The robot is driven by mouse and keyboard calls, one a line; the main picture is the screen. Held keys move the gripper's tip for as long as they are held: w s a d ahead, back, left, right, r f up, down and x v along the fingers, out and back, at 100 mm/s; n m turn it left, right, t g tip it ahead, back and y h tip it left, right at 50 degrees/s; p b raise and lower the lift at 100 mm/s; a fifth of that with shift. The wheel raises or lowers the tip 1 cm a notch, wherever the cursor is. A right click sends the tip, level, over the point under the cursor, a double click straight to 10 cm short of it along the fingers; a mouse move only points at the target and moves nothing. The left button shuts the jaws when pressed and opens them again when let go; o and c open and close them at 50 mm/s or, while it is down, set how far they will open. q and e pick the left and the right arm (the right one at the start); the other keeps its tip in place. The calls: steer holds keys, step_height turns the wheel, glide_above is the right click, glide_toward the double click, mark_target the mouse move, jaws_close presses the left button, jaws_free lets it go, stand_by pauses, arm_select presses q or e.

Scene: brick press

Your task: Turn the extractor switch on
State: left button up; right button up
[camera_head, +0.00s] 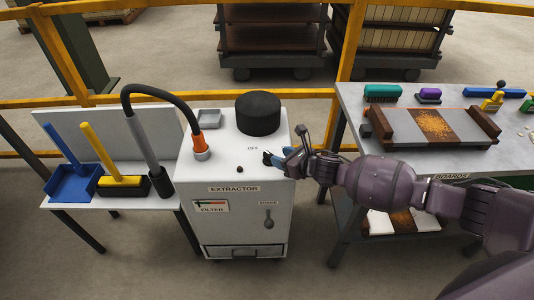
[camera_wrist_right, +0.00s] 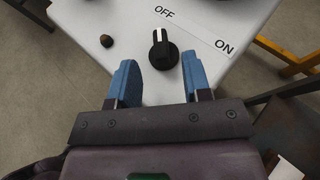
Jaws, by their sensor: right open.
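The extractor (camera_head: 235,230) is a white cabinet in the middle of the head view. Its switch (camera_wrist_right: 163,52) is a black rotary knob on the top plate, with its white pointer line towards the OFF label (camera_wrist_right: 164,12). The ON label (camera_wrist_right: 224,47) is further right on the same strip. My right gripper (camera_wrist_right: 160,76) is open, with blue fingertips on either side just short of the knob; I cannot tell whether they touch it. In the head view my right gripper (camera_head: 273,158) is over the top's right side and largely hides the knob. My left gripper is not in view.
A small dark button (camera_wrist_right: 106,41) sits left of the knob. A black cylinder (camera_head: 258,114) and a hose with an orange cuff (camera_head: 198,138) stand on the extractor. A side table with brushes (camera_head: 124,184) is left; a workbench (camera_head: 351,98) with tools is right.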

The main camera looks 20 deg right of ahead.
mark_target(269, 154)
steer(key=b+x, duration=0.1)
steer(key=x, duration=0.4)
steer(key=shift+w+a+f, duration=0.15)
steer(key=shift+w+f, duration=0.05)
steer(key=shift+f, duration=0.1)
steer(key=shift+w+a+f, duration=0.15)
steer(key=shift+w+a, duration=0.15)
steer(key=shift+w, duration=0.3)
jaws_close()
